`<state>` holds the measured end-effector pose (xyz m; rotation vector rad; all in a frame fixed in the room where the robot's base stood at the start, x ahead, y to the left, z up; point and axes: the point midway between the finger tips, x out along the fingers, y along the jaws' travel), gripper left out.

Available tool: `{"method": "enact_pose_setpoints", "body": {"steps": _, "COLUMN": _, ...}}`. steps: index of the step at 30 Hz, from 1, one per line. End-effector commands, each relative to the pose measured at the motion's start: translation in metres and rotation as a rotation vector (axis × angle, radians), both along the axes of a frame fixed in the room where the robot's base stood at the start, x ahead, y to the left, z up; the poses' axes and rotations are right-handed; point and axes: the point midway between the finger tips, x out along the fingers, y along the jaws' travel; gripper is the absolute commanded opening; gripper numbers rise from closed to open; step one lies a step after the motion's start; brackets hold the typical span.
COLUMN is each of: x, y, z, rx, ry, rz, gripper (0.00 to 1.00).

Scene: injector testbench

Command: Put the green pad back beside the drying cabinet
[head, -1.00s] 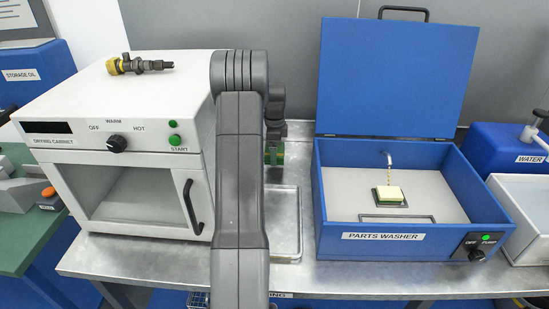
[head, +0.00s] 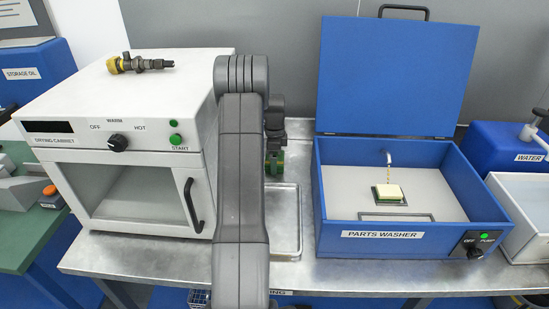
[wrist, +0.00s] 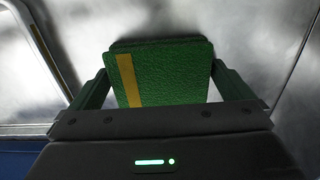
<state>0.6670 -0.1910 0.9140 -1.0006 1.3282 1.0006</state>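The green pad (wrist: 165,75) has a rough surface and a yellow stripe near its left side. In the wrist view it sits between the two green fingers of my gripper (wrist: 160,70), whose tips meet its left and right edges. In the head view my gripper (head: 273,166) is low over the metal bench, just right of the drying cabinet (head: 125,145), partly hidden by my arm. The cabinet is white, with its door shut. I cannot tell whether the pad touches the bench.
A blue parts washer (head: 395,243) with its lid (head: 395,75) raised stands to the right. A cream and green block (head: 389,193) sits inside it. A shallow metal tray (head: 298,225) lies between cabinet and washer. A brass-ended injector (head: 140,64) lies on the cabinet top.

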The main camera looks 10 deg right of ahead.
Motion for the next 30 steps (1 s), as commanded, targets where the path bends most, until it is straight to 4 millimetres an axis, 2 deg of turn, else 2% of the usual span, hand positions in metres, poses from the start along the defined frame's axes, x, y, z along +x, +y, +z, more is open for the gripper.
{"method": "enact_pose_setpoints", "body": {"steps": 5, "x": 0.001, "y": 0.000, "z": 0.010, "rx": -0.001, "ry": -0.003, "rz": 0.000, "gripper": 1.00}}
{"method": "enact_pose_setpoints", "body": {"steps": 8, "x": 0.001, "y": 0.000, "z": 0.027, "rx": -0.001, "ry": -0.004, "rz": 0.000, "gripper": 1.00}}
{"method": "enact_pose_setpoints", "body": {"steps": 15, "x": 0.001, "y": 0.000, "z": 0.080, "rx": -0.001, "ry": -0.005, "rz": 0.000, "gripper": 1.00}}
{"method": "enact_pose_setpoints", "body": {"steps": 21, "x": 0.001, "y": 0.000, "z": 0.112, "rx": -0.001, "ry": -0.003, "rz": 0.000, "gripper": 1.00}}
{"method": "enact_pose_setpoints", "body": {"steps": 25, "x": 0.001, "y": 0.000, "z": 0.121, "rx": 0.000, "ry": -0.001, "rz": 0.000, "gripper": 1.00}}
{"method": "enact_pose_setpoints", "body": {"steps": 30, "x": 0.000, "y": 0.000, "z": 0.124, "rx": 0.000, "ry": 0.001, "rz": 0.000, "gripper": 1.00}}
